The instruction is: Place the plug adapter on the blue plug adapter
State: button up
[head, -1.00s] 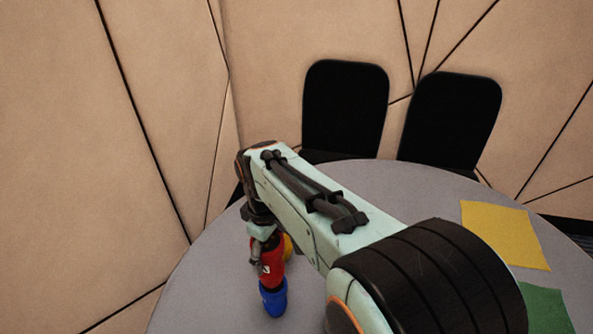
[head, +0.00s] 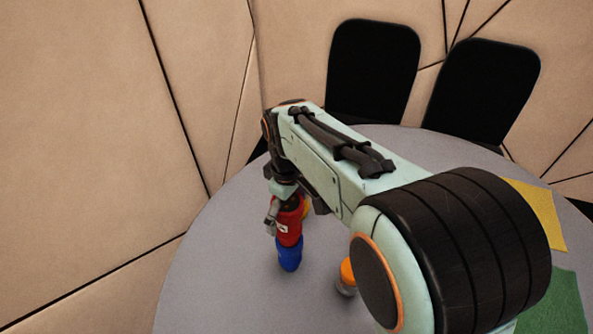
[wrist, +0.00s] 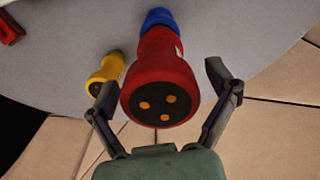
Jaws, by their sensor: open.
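A red plug adapter (head: 289,228) stands upright on top of the blue plug adapter (head: 289,256) on the grey table, and the two look in contact. In the wrist view the red plug adapter (wrist: 160,95) shows its dark end face with three orange dots toward me, and the blue plug adapter (wrist: 159,18) shows beyond it. My gripper (wrist: 160,83) is open, with one finger on each side of the red plug adapter and gaps visible. In the head view my arm hides part of the table.
A yellow plug adapter (wrist: 106,72) stands close beside the red one. A red object (wrist: 10,28) is at the wrist view's corner. An orange-topped item (head: 347,272) is partly behind my arm. Yellow (head: 541,208) and green sheets (head: 555,300) lie right. The table's left is clear.

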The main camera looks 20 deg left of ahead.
notch_tip(320, 180, up, 12)
jog(key=shift+f, duration=0.1)
jog(key=s+d+f+m, duration=0.1)
jog(key=s+d+m, duration=0.2)
jog(key=d, duration=0.4)
jog(key=s+d+f+m, duration=0.1)
jog(key=s+d+m, duration=0.3)
jog(key=d, duration=0.3)
jog(key=s+d+f+m, duration=0.6)
jog(key=s, duration=0.4)
jog(key=shift+s+d+y, duration=0.2)
jog(key=shift+y, duration=0.2)
